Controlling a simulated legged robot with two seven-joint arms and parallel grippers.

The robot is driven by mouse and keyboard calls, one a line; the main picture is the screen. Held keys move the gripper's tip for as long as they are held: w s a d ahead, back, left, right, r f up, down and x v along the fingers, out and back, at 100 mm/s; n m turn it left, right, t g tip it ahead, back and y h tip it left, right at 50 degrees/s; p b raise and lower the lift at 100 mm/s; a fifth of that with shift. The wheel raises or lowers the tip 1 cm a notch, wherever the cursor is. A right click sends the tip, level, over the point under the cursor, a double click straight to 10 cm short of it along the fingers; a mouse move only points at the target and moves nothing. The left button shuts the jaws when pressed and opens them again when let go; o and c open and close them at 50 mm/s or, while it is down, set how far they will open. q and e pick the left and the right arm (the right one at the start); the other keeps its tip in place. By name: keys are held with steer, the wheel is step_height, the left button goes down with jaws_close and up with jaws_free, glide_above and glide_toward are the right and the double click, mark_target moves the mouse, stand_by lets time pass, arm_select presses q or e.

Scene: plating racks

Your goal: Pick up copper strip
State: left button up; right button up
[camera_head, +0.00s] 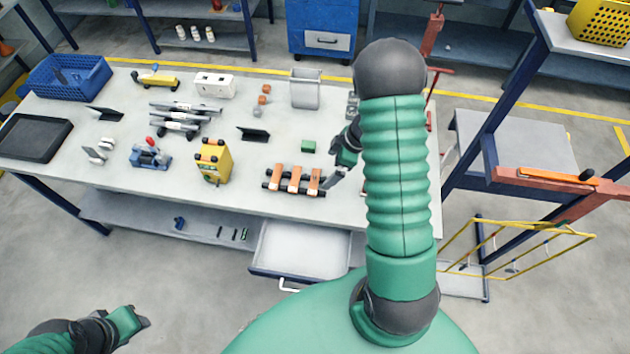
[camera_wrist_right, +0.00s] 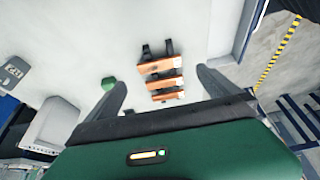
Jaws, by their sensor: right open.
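Several copper-orange strips (camera_head: 294,180) lie side by side across a dark rack near the front edge of the workbench. In the right wrist view the strips (camera_wrist_right: 161,66) show between the two fingers, below the gripper and apart from it. My right gripper (camera_head: 338,168) is open and empty, above the bench just right of the strips; it also shows in the right wrist view (camera_wrist_right: 160,90). My green right arm hides part of the bench. My left gripper (camera_head: 140,318) is low at the left, away from the bench; its jaw state is unclear.
A green block (camera_head: 308,146) and a yellow device (camera_head: 213,162) stand near the strips. A grey bin (camera_head: 305,89) is at the back. An open drawer (camera_head: 300,250) juts out under the bench's front edge. A yellow wire frame (camera_head: 535,250) is at the right.

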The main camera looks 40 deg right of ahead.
mark_target(315, 180)
steer(key=x, duration=0.9)
steer(key=shift+w+a+p, duration=0.15)
steer(key=shift+w+p, duration=0.05)
steer(key=shift+p, duration=0.2)
steer(key=shift+w+f, duration=0.15)
steer(key=shift+w, duration=0.1)
steer(key=shift+s, duration=0.1)
steer(key=c, duration=1.5)
steer(key=shift+o, duration=0.2)
step_height(315, 180, up, 10)
